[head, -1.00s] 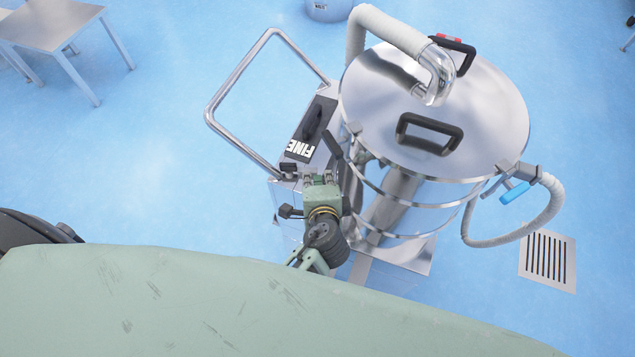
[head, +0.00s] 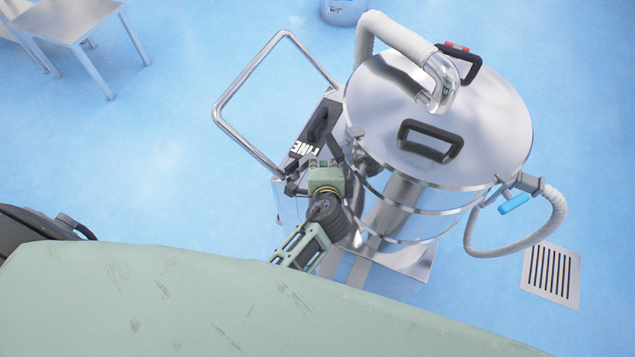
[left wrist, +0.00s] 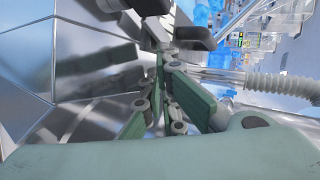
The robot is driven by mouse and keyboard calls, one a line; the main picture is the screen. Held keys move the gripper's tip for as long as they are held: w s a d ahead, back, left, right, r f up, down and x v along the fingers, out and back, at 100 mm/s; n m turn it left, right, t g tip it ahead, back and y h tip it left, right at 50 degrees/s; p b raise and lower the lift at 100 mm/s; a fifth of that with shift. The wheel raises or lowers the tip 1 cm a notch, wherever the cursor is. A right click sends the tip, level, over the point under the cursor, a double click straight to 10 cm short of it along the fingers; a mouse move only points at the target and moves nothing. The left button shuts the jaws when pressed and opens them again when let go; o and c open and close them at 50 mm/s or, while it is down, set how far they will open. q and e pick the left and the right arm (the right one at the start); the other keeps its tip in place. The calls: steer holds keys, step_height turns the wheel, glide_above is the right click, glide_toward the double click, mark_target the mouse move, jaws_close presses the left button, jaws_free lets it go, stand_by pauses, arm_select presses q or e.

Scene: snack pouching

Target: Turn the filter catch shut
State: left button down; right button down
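A black part with white "FINE" lettering (head: 302,149) sits on the metal side box of the steel vessel (head: 455,110). A dark lever (head: 333,149) stands beside it and looks like the filter catch. My left gripper (head: 322,164) is at the near end of this part, close below the lever. In the left wrist view the green-padded fingers (left wrist: 164,58) lean together towards their tips, just below dark parts (left wrist: 186,37). Whether the tips touch or grip a part cannot be made out. My right gripper is not in view.
A bent metal push handle (head: 236,88) rises left of the box. A white hose (head: 400,36) arches over the lid, and another hose with a blue-handled valve (head: 513,203) hangs at right. A metal table (head: 70,38) stands at back left. Left floor is open.

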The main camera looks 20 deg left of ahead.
arm_select(q)
steer(key=shift+w+a, duration=0.55)
steer(key=shift+w, duration=0.45)
steer(key=shift+s+a+p, duration=0.25)
steer(key=shift+s+p, duration=0.2)
steer(key=shift+s, duration=0.35)
steer(key=v, duration=1.2)
